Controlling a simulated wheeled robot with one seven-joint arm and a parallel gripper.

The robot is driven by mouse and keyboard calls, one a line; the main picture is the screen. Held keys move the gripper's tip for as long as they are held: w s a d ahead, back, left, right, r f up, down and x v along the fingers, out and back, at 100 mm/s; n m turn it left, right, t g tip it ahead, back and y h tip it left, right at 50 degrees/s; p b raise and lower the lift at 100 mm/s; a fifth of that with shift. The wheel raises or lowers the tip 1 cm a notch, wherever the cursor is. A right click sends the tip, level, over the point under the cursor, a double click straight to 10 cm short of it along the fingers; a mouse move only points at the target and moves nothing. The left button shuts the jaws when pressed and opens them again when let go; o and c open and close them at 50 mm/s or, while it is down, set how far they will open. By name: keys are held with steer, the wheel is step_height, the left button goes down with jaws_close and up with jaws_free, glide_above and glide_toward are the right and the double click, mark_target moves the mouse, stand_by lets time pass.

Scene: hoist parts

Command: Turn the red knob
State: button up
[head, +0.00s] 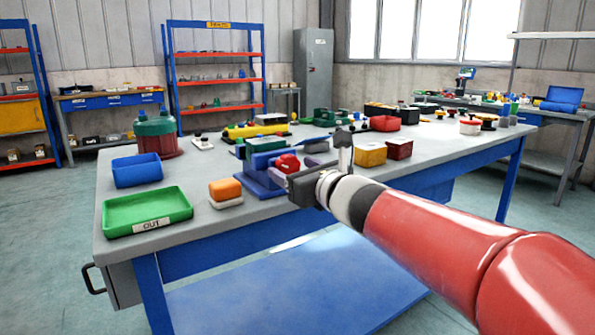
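A red rounded part (287,163), which looks like the red knob, sits by a blue vise-like fixture (262,183) near the front edge of the grey workbench. My gripper (322,168) is just right of and nearer than the red part, at bench height. From this view I cannot tell whether they touch. One dark finger stands up at the gripper's right side. The other finger is not clear, so the opening between them cannot be judged. The gripper hides part of the fixture's right side.
On the workbench (205,226), a green OUT tray (146,208), a blue bin (137,170) and an orange block on a grey base (225,190) stand left of the fixture. Yellow (370,156) and red (399,149) boxes stand close behind my gripper on the right.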

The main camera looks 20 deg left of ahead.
steer(key=c, duration=0.9)
steer(key=shift+d+m, duration=0.1)
steer(key=shift+m, duration=0.2)
steer(key=m, duration=0.3)
steer(key=shift+w, duration=0.1)
steer(key=m, duration=0.4)
steer(key=shift+d, duration=0.1)
steer(key=m+p, duration=0.1)
steer(key=m, duration=0.4)
steer(key=m+p, duration=0.1)
steer(key=m, duration=0.3)
